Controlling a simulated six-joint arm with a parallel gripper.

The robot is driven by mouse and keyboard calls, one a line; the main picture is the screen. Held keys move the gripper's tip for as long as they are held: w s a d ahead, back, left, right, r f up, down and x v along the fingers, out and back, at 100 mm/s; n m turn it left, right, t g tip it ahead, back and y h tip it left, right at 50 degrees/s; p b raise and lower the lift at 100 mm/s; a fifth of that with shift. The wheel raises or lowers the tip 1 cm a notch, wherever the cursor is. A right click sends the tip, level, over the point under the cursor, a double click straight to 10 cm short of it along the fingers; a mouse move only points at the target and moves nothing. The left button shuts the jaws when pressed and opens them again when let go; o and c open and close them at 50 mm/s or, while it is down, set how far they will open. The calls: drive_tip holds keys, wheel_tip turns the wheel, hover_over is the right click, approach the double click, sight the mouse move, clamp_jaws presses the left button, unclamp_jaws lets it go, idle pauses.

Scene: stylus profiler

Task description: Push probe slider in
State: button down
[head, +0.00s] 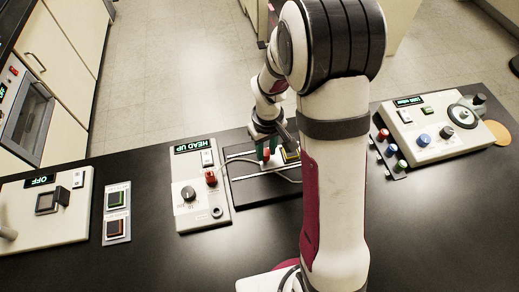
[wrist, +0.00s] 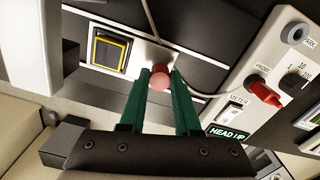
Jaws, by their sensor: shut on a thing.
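The probe slider shows as a round red knob (wrist: 159,78) on the profiler stage in the wrist view. My gripper (wrist: 160,76) has its two green fingers on either side of this knob and is shut on it. In the head view my gripper (head: 266,155) is low over the dark stage (head: 285,190), partly hidden by my arm. A yellow-framed square (wrist: 108,50) sits beside the knob; it also shows in the head view (head: 291,154). How far in the slider stands cannot be told.
A cable (head: 283,178) crosses the stage. Another panel (head: 440,135) is at right. A panel (head: 65,225) reading OFF is at far left.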

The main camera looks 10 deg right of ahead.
drive_tip(key=c, duration=0.6)
unclamp_jaws()
drive_tip(key=shift+r, duration=0.1)
wheel_tip(320, 180, up, 16)
drive_tip(key=shift+f, duration=0.15)
